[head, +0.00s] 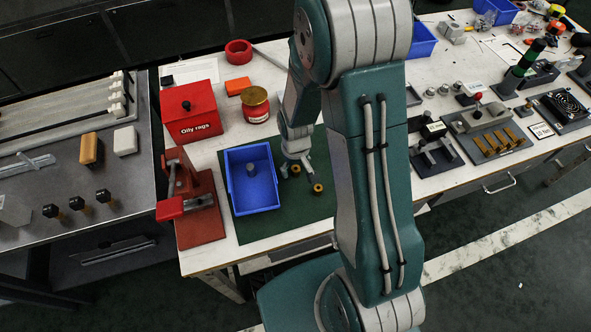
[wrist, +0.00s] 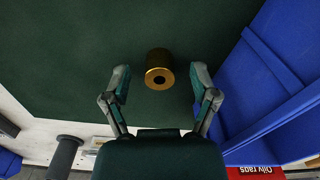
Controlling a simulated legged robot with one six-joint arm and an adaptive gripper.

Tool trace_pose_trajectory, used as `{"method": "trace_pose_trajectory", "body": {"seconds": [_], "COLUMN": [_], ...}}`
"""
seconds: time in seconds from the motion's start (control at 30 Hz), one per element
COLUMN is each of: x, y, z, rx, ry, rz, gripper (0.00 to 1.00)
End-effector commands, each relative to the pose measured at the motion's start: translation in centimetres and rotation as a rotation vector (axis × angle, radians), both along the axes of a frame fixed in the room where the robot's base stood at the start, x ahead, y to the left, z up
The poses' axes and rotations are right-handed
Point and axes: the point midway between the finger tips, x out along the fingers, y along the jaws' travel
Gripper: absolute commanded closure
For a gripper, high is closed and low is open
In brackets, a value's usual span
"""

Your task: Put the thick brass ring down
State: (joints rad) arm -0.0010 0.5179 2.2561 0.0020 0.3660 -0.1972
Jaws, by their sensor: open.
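The thick brass ring (wrist: 159,69) rests on the dark green mat (wrist: 90,60), its hole facing the wrist camera. My gripper (wrist: 158,78) is open, with one finger on each side of the ring and a visible gap to both. In the head view my gripper (head: 297,168) is low over the mat, just right of the blue bin. Small brass pieces (head: 318,188) show by the fingers there; I cannot tell which is the ring. My arm hides part of the mat.
The blue bin (head: 230,189) with a grey piece inside stands close on the left; its wall (wrist: 250,95) is at right in the wrist view. The mat's front is clear.

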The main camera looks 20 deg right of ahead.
Motion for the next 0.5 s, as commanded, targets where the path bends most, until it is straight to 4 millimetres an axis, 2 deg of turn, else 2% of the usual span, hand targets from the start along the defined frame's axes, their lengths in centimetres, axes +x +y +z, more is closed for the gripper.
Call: {"method": "trace_pose_trajectory", "body": {"seconds": [0.03,0.07,0.1,0.17,0.2,0.23,0.5], "x": [0.0,0.0,0.0,0.0,0.0,0.01,0.0], "y": [0.0,0.0,0.0,0.0,-0.01,-0.01,0.01], "z": [0.01,0.01,0.02,0.02,0.02,0.01,-0.03], "rx": [0.0,0.0,0.0,0.0,0.0,0.0,0.0], "ry": [0.0,0.0,0.0,0.0,0.0,0.0,0.001], "rz": [0.0,0.0,0.0,0.0,0.0,0.0,0.0], "gripper": [0.23,0.32,0.5,0.77,0.95,1.0,1.0]}}
